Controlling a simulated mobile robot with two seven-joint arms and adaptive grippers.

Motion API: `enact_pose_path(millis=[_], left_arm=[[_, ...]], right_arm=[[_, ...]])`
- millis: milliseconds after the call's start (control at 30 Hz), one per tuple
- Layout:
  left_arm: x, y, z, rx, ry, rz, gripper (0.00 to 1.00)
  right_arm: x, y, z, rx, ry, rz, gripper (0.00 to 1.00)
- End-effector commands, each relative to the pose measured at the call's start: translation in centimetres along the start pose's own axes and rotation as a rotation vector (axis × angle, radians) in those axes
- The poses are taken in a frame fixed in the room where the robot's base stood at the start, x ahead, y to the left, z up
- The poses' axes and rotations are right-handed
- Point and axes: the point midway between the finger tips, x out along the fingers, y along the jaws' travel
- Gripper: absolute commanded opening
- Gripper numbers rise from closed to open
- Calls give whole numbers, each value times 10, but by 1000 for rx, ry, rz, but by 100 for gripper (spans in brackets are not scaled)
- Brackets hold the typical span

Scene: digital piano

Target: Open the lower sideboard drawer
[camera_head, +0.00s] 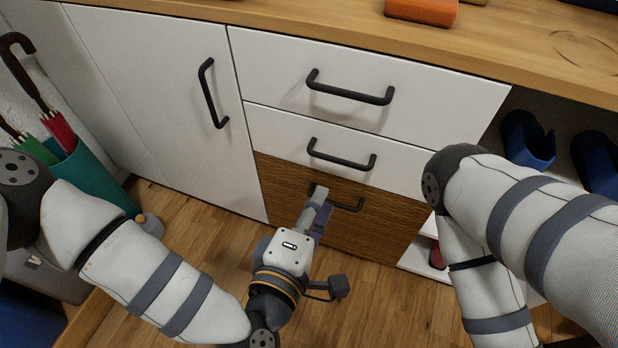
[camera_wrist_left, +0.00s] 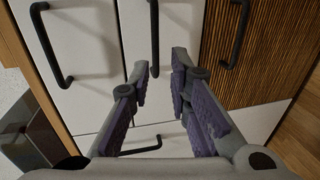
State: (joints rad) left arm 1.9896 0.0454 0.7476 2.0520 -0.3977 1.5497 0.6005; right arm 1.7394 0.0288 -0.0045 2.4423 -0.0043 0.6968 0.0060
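The lower drawer (camera_head: 285,187) has a brown ribbed wooden front and looks shut. Its black bar handle (camera_head: 347,206) is partly hidden behind my left gripper (camera_head: 318,198) in the head view. In the left wrist view, my left gripper (camera_wrist_left: 162,72) is open, with its purple-padded fingers apart and nothing between them. There the brown drawer front (camera_wrist_left: 262,60) and its handle (camera_wrist_left: 238,35) lie to the right of the fingers, clear of them. My right arm shows at the right of the head view, but its gripper does not.
Two white drawers with black handles (camera_head: 349,88) (camera_head: 341,155) sit above, and a white door (camera_head: 165,90) is at left. An open shelf with blue objects (camera_head: 527,140) is at right. A green umbrella holder (camera_head: 85,182) stands left.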

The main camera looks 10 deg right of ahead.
Motion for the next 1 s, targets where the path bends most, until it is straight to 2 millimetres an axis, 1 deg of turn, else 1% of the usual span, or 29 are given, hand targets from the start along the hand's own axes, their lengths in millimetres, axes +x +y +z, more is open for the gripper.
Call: enact_pose_path(millis=[33, 133, 300, 400, 500, 633, 867, 900, 967, 1000], left_arm=[[7, 4, -1, -9, 7, 17, 18], [25, 7, -2, -6, 8, 19, 18], [70, 6, -1, -5, 7, 14, 18], [92, 6, -1, -3, 5, 12, 18], [108, 6, -1, -3, 5, 11, 18], [118, 7, -1, -4, 4, 10, 18], [119, 8, -1, -3, 3, 9, 18], [119, 8, -1, -3, 3, 9, 13], [119, 7, -1, -3, 3, 9, 0], [119, 7, -1, -3, 3, 9, 0]], right_arm=[[1, 0, 0, 0, -2, 0, 100], [2, 0, 0, 0, -4, 0, 100], [10, 0, -3, 0, -13, 0, 100], [14, 0, -4, 0, -19, 1, 100], [17, 0, -5, 0, -22, 1, 100], [19, 0, -6, 0, -24, 1, 100], [18, 0, -6, 0, -24, 1, 100], [18, 0, -6, 0, -24, 1, 100], [18, 0, -6, 0, -24, 1, 100], [18, 0, -6, 0, -24, 1, 100]])
